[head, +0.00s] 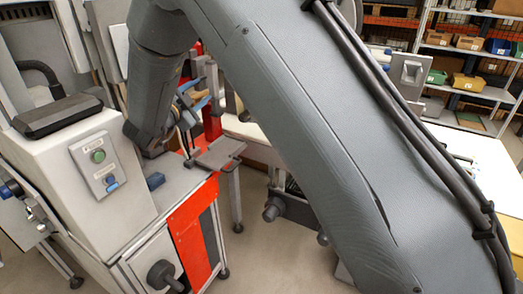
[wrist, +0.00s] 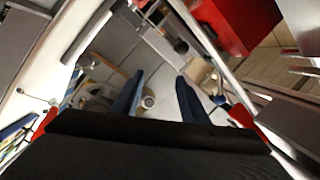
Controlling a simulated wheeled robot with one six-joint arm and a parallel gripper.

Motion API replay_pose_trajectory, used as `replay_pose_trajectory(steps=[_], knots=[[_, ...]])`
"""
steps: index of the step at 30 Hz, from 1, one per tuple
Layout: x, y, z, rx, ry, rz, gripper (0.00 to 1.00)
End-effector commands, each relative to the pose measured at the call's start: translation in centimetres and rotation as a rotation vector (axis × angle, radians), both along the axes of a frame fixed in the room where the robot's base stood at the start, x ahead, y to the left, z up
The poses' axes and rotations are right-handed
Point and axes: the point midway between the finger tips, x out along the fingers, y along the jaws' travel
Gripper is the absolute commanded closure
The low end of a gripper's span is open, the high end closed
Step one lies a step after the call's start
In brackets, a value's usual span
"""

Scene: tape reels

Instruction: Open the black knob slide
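A black knob (head: 163,275) sticks out from the white front of the machine's lower cabinet in the head view, beside a red-orange panel. Another dark knob (head: 273,210) stands out on equipment farther back, right of the cabinet. I cannot tell for sure which one belongs to the slide. My gripper (head: 194,100) is above the machine's top, well above and behind the front knob, partly hidden by my arm. In the wrist view its two blue fingers (wrist: 158,96) are apart with nothing held. A small round object shows beyond them; I cannot tell what it is.
A control box (head: 98,165) with green and blue buttons stands at the left. A grey plate (head: 220,152) juts from the machine's top, near my gripper. A white table (head: 475,160) is at the right. Shelves with bins (head: 468,82) stand behind. Floor shows before the cabinet's right side.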

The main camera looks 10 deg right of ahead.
Motion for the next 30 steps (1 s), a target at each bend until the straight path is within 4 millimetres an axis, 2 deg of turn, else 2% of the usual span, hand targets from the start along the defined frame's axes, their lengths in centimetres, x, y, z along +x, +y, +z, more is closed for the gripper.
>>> replay_pose_trajectory(steps=[1, 6, 14, 21, 30], knots=[[0.6, -1.2, 0.3, -0.007, 0.025, 0.021, 0.6], [1.4, -2.1, 0.0, -0.043, 0.121, 0.134, 0.6], [0.9, -4.9, -1.5, -0.115, 0.302, 0.31, 0.6], [-1.7, -7.9, -3.6, -0.189, 0.485, 0.46, 0.6], [-5.9, -10.3, -5.9, -0.255, 0.661, 0.592, 0.6]])
